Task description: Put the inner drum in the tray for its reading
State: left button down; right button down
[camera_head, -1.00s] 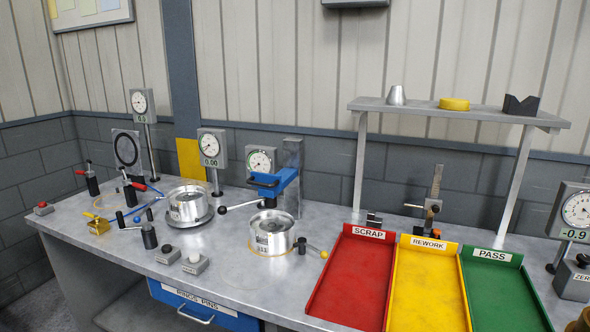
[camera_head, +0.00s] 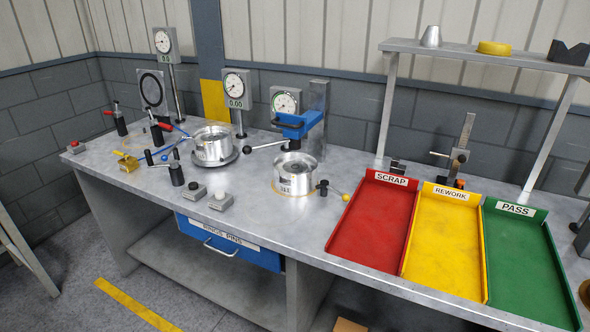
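Two silver metal drums stand on the grey bench, and I cannot tell by sight which is the inner drum. One drum (camera_head: 212,146) sits on a round dark plate at the left, beside a dial gauge reading 0.00 (camera_head: 236,90). The other drum (camera_head: 293,176), with a small label on its side, stands in front of the blue-armed press (camera_head: 300,125). Three empty trays lie to the right: red SCRAP (camera_head: 370,225), yellow REWORK (camera_head: 443,240) and green PASS (camera_head: 525,255). Neither gripper is in view.
A lever with a yellow knob (camera_head: 345,197) stands between the right drum and the red tray. Toggle clamps and push buttons (camera_head: 220,201) crowd the bench's left. A raised shelf (camera_head: 490,55) stands behind the trays. A blue drawer (camera_head: 230,240) hangs below the bench edge.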

aim_at(295, 173)
jog(key=i+j+z, duration=0.1)
jog(key=z, duration=0.4)
jog(key=j+z, duration=0.45)
jog(key=i+j+z, duration=0.1)
jog(key=j+z, duration=0.15)
jog(key=z, duration=0.25)
